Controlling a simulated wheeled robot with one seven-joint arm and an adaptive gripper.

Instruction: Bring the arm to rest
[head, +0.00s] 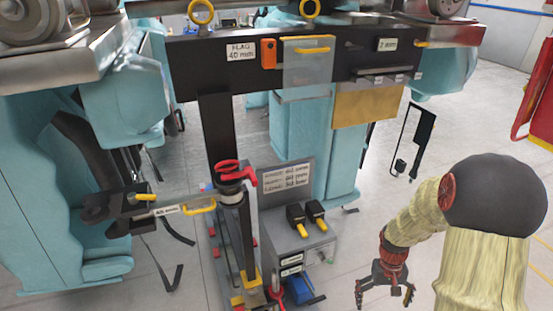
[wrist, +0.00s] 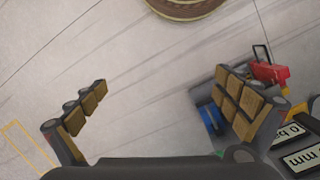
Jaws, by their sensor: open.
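My arm, with a black rounded joint and pale yellow padded cover, stands at the right of the head view. My gripper (head: 384,296) hangs from it, pointing down over the grey floor. Its two fingers are spread apart with nothing between them. In the wrist view the open gripper (wrist: 165,105) shows its brown padded fingers on either side, with bare floor (wrist: 150,70) between them.
A grey box (head: 305,250) with black and yellow connectors stands left of my gripper. A red structure (head: 540,100) is at the far right.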

